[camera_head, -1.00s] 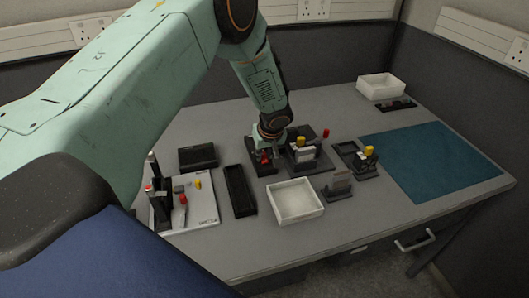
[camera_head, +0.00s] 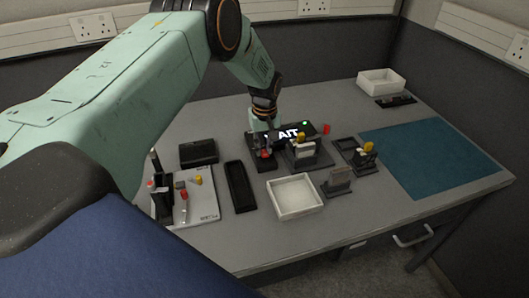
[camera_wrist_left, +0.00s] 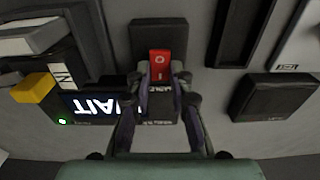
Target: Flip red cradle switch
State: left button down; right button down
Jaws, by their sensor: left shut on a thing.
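The red cradle switch (camera_head: 264,153) sits on a black cradle base (camera_head: 261,166) near the middle of the table. In the left wrist view the red rocker (camera_wrist_left: 160,64) carries white marks and stands upright in front of the black base (camera_wrist_left: 158,32). My left gripper (camera_wrist_left: 161,76) has a fingertip at each side of the rocker and is shut on it. In the head view my left gripper (camera_head: 264,142) reaches down from behind the switch. A lit display (camera_head: 290,133) with white letters and a green light is beside it, partly hidden. My right gripper is not in view.
A holder with a yellow-topped part (camera_head: 303,152) stands close right of the switch. A long black tray (camera_head: 240,187) lies left, a white tray (camera_head: 295,211) in front. Another yellow-topped holder (camera_head: 364,157) and a teal mat (camera_head: 440,160) are further right.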

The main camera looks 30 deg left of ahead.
aim_at(263, 151)
pick_arm(q)
jog(key=shift+a+h+b, duration=0.2)
jog(key=shift+h+b, duration=0.1)
jog(key=shift+b, duration=0.15)
jog(key=shift+w, duration=0.1)
jog(key=c, duration=1.2)
grip_release()
jog(key=shift+d, duration=0.1)
jog(key=shift+r, duration=0.1)
notch_tip(263, 151, up, 12)
